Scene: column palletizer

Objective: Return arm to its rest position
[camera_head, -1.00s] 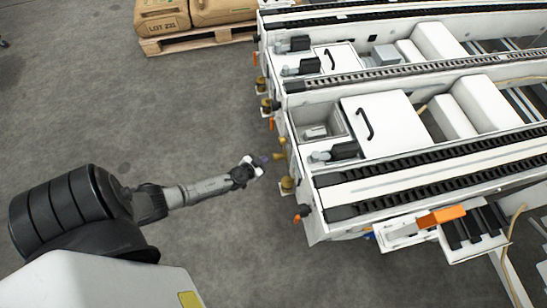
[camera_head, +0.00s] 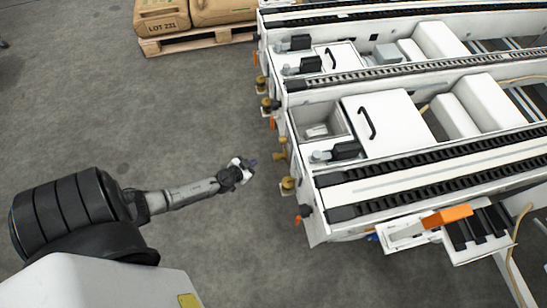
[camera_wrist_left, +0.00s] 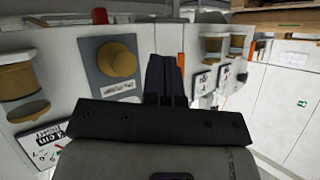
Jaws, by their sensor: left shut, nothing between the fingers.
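My left arm reaches in from the lower left in the head view. Its gripper (camera_head: 250,162) hangs over the grey floor, just left of the white conveyor machine (camera_head: 312,226) and apart from it. In the left wrist view the dark fingers of the left gripper (camera_wrist_left: 165,78) are shut together with nothing between them. Behind them is the machine's white side panel with a brass-coloured knob (camera_wrist_left: 117,58) on a grey plate. My right gripper is not in view.
Brass and orange fittings (camera_head: 288,184) stick out from the machine's near edge, close to the gripper. An orange-topped device (camera_head: 447,215) sits at the machine's lower right. A wooden pallet (camera_head: 200,40) with brown sacks stands at the back. The floor (camera_head: 120,120) on the left is clear.

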